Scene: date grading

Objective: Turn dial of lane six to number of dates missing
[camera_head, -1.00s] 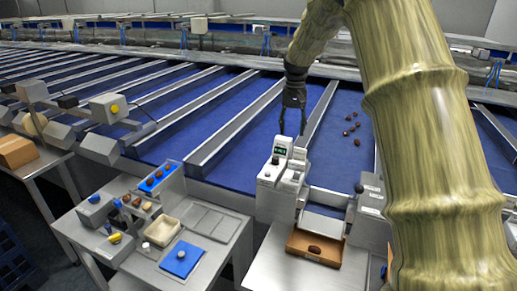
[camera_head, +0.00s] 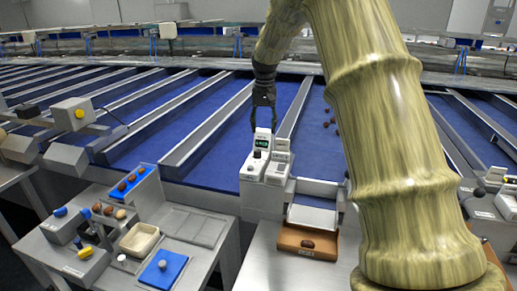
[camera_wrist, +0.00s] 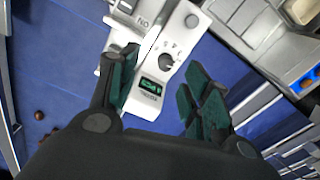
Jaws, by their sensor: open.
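A pale control box (camera_head: 257,168) with a small lit green display (camera_head: 262,142) stands at the front edge of the blue lanes. The display also shows in the wrist view (camera_wrist: 151,87), but I cannot read its value. Beyond it in that view is a round dial (camera_wrist: 166,61) with marks around it. My gripper (camera_head: 263,128) hangs pointing down just behind and above the box. In the wrist view my gripper (camera_wrist: 158,78) is open, its green-padded fingers on either side of the display and apart from the dial. I cannot read a lane number.
Several dates (camera_head: 331,118) lie on the blue belt. A side table (camera_head: 205,255) at left carries trays and knobs. My arm hides part of the right side.

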